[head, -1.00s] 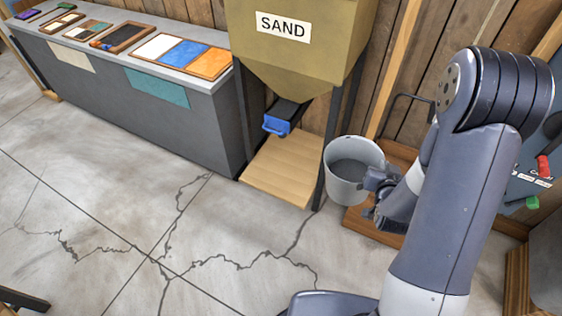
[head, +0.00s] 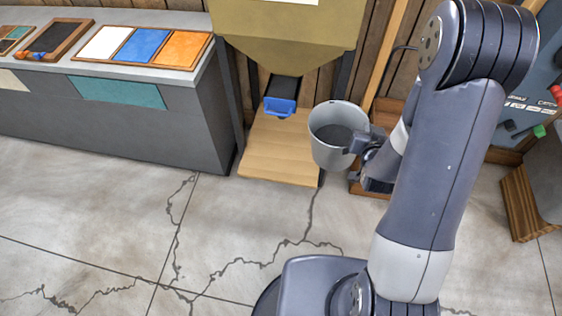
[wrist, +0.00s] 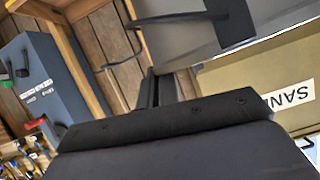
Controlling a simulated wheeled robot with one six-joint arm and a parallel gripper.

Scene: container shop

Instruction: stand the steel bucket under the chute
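The steel bucket (head: 325,153) is grey, open-topped and roughly upright, and its inside looks empty. My gripper (head: 357,143) is shut on its right side and holds it up in front of the sand hopper's right leg. In the wrist view, part of the bucket's grey wall (wrist: 178,42) shows beside the dark gripper parts (wrist: 205,25). The chute (head: 283,87) with its blue handle (head: 280,107) comes down from the hopper (head: 290,35), left of the bucket. Below it is a bare wooden board (head: 270,158). The bucket overlaps the board's right edge in the picture; its height above it is unclear.
A grey counter (head: 120,120) with sample trays (head: 145,45) stands left of the hopper. A wooden pallet or step (head: 370,188) lies behind my gripper. A blue tool panel (head: 530,85) is at the right. The cracked concrete floor (head: 90,215) in front is clear.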

